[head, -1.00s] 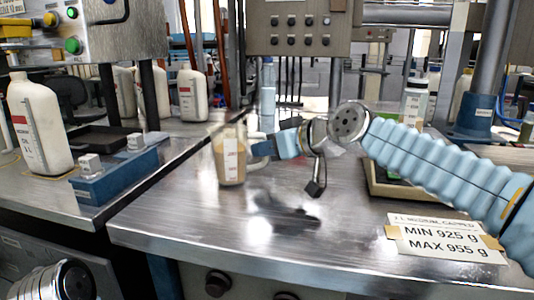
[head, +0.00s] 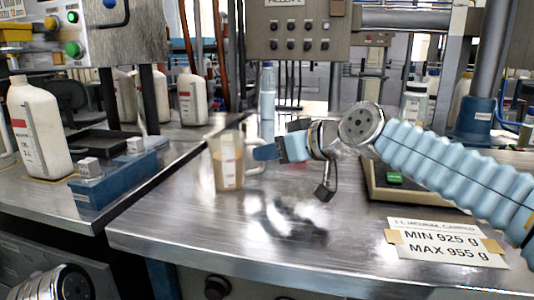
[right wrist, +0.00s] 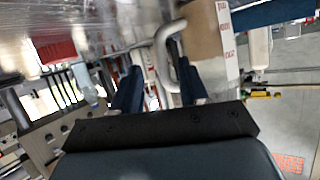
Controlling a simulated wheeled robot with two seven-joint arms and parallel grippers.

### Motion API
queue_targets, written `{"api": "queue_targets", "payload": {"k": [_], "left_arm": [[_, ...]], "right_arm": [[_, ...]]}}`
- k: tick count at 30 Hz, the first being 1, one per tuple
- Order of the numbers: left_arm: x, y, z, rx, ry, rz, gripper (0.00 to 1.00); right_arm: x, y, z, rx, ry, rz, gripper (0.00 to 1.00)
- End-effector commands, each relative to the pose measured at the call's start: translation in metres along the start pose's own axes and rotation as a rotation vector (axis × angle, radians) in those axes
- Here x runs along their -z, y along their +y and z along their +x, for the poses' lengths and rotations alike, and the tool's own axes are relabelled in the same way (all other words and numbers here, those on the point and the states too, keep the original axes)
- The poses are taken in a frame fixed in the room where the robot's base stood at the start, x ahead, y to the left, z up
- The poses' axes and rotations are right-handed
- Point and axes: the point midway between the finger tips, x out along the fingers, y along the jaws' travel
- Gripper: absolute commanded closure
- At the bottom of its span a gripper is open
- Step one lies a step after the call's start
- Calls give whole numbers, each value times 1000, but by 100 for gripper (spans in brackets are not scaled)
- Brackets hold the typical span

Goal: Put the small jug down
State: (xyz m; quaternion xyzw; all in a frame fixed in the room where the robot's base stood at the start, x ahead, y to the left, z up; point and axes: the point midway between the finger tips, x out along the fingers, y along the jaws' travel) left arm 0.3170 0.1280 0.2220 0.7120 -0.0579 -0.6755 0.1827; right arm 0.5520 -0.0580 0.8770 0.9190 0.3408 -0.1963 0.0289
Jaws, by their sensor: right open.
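The small jug (head: 227,165) stands upright on the steel table, left of centre in the head view. It is clear with a brownish content, a white label and a handle on its right side. My right gripper (head: 262,153) is open beside the handle, its fingers pointing left. In the right wrist view the jug (right wrist: 207,45) is at upper right, and its pale handle (right wrist: 165,50) shows between and beyond the two dark fingers (right wrist: 155,85). Whether the fingers touch the handle cannot be told. Part of my left arm shows at lower left, but its gripper does not.
A scale (head: 385,188) sits right of the gripper, partly behind my arm. A sign with weight limits (head: 440,240) lies at the front right. A blue block fixture (head: 115,180) and a white bottle (head: 38,130) stand on the left bench. The table in front of the jug is clear.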

Motion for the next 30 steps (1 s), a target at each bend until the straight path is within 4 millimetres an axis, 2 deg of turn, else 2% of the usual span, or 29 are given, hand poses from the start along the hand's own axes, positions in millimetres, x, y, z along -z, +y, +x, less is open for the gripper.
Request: {"api": "queue_targets", "payload": {"k": [6, 12, 18, 30], "left_arm": [[0, -1, 5, -1, -1, 0, 26], [0, -1, 6, -1, -2, 0, 26], [0, -1, 6, -2, -2, 0, 26], [0, -1, 6, -2, -2, 1, 26]], "right_arm": [[0, 0, -53, -3, 3, -2, 56], [-1, 0, -87, -1, 0, -1, 56], [-1, 0, -99, 1, -1, -1, 56], [-1, 0, -99, 1, -1, -1, 56]]}}
